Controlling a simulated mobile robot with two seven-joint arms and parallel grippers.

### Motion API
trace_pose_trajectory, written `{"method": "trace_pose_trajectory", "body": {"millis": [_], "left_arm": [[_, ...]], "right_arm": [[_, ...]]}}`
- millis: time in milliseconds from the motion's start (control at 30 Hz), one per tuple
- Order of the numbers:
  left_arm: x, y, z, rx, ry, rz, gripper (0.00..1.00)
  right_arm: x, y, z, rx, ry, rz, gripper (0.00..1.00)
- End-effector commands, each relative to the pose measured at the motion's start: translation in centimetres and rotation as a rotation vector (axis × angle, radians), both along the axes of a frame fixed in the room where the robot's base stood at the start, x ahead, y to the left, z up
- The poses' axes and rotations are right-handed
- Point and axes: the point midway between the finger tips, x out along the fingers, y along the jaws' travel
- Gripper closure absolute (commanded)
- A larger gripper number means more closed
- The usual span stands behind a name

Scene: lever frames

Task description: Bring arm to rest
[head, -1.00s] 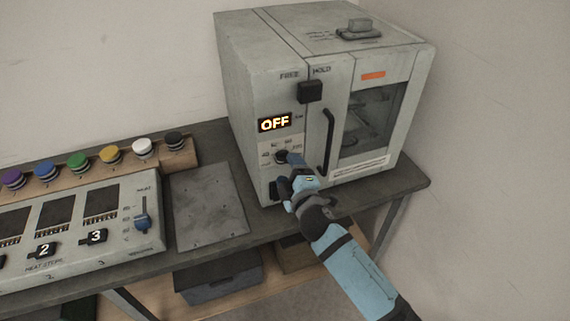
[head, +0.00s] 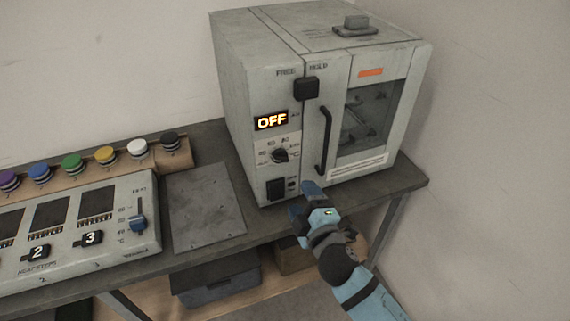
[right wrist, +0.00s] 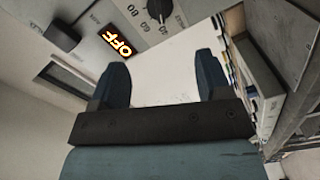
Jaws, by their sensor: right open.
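My right gripper (head: 304,198) is open and empty in the head view, in front of the lower front of the grey oven-like machine (head: 255,60). It is below and to the right of the black dial (head: 279,155). In the right wrist view the two blue fingers (right wrist: 163,80) stand wide apart with nothing between them. The dial (right wrist: 158,10) shows at the top of that view, beyond the fingers. The display (head: 271,121) reads OFF. My left gripper is not in view.
A dark bench (head: 400,186) carries the machine, a flat grey plate (head: 205,208) and a control panel (head: 80,225) with numbered keys and a blue slider. Several coloured knobs (head: 72,162) line a wooden rack behind it. A dark box (head: 218,284) is under the bench.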

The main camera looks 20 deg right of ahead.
Motion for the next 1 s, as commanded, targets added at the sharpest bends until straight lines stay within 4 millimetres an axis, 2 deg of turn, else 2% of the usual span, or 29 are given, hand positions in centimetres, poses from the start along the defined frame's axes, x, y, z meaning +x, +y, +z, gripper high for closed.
{"method": "trace_pose_trajectory", "body": {"millis": [167,267,367,500,600,700,800,1000], "left_arm": [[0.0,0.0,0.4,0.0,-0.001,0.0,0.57],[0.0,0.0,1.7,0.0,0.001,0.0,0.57],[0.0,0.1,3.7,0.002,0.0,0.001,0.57],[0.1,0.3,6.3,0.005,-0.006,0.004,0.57],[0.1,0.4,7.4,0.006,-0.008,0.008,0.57],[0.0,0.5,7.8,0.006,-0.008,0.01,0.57],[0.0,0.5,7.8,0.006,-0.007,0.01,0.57],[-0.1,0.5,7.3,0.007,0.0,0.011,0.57]], "right_arm": [[-0.3,0.0,-0.3,0.022,0.018,0.003,0.29],[-1.9,-0.2,-2.1,0.144,0.109,0.013,0.29],[-5.3,-0.4,-5.3,0.373,0.269,0.011,0.29],[-11.2,-0.6,-9.6,0.719,0.493,-0.041,0.29],[-14.7,-0.6,-11.6,0.913,0.605,-0.092,0.29],[-16.8,-0.7,-12.7,1.029,0.668,-0.132,0.29],[-17.5,-0.7,-13.3,1.075,0.689,-0.147,0.29],[-17.5,-0.6,-13.4,1.076,0.689,-0.147,0.29]]}}
